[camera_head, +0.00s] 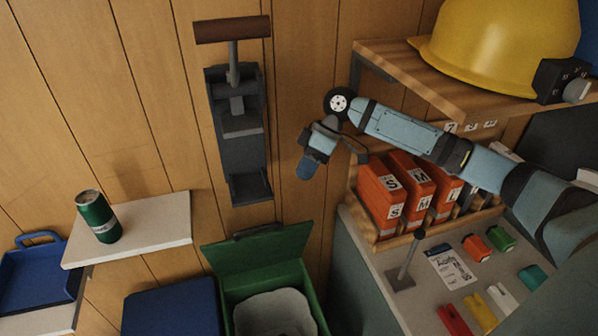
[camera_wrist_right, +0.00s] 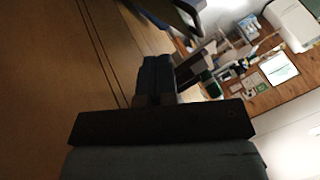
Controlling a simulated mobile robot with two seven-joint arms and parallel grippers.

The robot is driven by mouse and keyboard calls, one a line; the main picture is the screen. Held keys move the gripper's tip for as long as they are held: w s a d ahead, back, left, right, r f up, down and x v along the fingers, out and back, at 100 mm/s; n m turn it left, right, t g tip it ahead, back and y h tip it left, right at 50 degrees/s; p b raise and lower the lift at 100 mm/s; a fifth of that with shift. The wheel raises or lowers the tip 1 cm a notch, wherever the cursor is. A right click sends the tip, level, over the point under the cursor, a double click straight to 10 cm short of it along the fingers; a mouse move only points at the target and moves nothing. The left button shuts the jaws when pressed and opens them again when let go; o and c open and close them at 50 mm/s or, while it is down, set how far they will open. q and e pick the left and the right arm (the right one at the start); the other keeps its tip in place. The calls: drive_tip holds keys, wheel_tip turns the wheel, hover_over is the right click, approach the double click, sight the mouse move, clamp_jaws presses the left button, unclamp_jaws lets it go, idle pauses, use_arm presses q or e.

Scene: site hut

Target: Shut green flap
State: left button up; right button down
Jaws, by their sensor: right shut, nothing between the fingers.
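The green flap (camera_head: 258,252) is the lid of a green bin (camera_head: 322,316) at the bottom centre of the head view. It stands open, raised at the back of the bin near the wood wall, with a dark handle strip (camera_head: 257,231) on its top edge. Grey-white contents show in the bin. My right gripper (camera_head: 307,168) is above and to the right of the flap, apart from it, fingers shut and empty. It also shows in the right wrist view (camera_wrist_right: 155,72), where I cannot make out the flap. My left gripper is not in view.
A dark lever press (camera_head: 245,150) hangs on the wall left of my gripper. A shelf (camera_head: 150,228) with a green can (camera_head: 97,217) and a blue bin (camera_head: 172,308) are left of the flap. Orange boxes (camera_head: 381,193) and a counter (camera_head: 378,268) stand to the right.

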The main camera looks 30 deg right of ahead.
approach(287, 227)
wheel_tip(287, 227, down, 3)
drive_tip(key=w+a, duration=0.2)
drive_tip(key=w, duration=0.1)
drive_tip(key=shift+s+a+f+p, duration=0.2)
drive_tip(key=shift+s+a+p, duration=0.5)
drive_tip(key=shift+s+a, duration=0.35)
drive_tip(key=shift+s+a+f, duration=0.15)
drive_tip(key=shift+s+a, duration=0.15)
drive_tip(key=shift+a, duration=0.2)
drive_tip(key=shift+a+f, duration=0.1)
drive_tip(key=shift+f, duration=0.15)
